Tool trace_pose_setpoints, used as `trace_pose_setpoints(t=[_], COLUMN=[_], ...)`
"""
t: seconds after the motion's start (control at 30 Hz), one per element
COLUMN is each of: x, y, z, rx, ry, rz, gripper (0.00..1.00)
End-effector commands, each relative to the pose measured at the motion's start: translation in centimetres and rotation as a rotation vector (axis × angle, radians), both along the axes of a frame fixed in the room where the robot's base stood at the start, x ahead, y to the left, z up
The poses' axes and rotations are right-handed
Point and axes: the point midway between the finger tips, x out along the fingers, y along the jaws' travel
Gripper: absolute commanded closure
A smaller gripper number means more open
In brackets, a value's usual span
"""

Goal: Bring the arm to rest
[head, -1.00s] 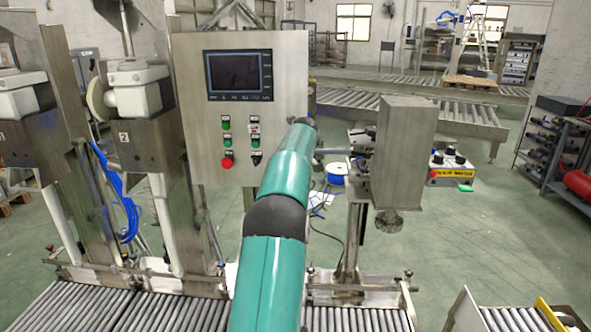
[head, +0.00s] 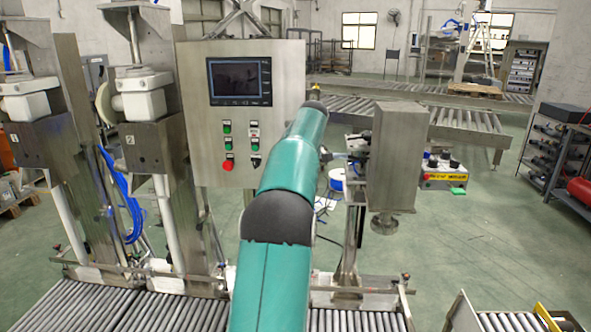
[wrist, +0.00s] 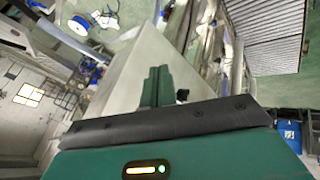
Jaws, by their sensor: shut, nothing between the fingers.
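My gripper (wrist: 157,85) shows in the wrist view, its two green fingers together with nothing between them. It points toward a grey metal box surface (wrist: 130,75), and I cannot tell how far apart they are. In the head view my teal arm reaches forward from the bottom middle, bent at a dark joint. Its far end stands in front of the lower right of the control panel (head: 246,110). The gripper itself is hidden there behind the arm.
A steel box on a post (head: 397,155) stands just right of my arm. Filling machines stand at the left, with a blue hose (head: 128,205). Roller conveyors (head: 95,305) run along the front. Open green floor (head: 500,235) lies at the right, before a shelf (head: 556,150).

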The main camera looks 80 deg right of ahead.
Motion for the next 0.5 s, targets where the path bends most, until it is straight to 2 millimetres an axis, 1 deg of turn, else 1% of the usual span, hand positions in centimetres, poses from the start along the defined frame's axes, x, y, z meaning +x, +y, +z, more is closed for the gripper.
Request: trace_pose_setpoints(t=[0.2,0.4,0.47,0.5], x=[-0.4,-0.5,-0.1,0.6], y=[0.6,0.7,0.9,1.2], z=[0.6,0.6,0.8,0.9], rx=[0.003,0.004,0.004,0.005], ry=[-0.001,-0.001,-0.002,-0.005], rz=[0.002,0.003,0.005,0.009], gripper=[1.00,1.00,1.00,1.00])
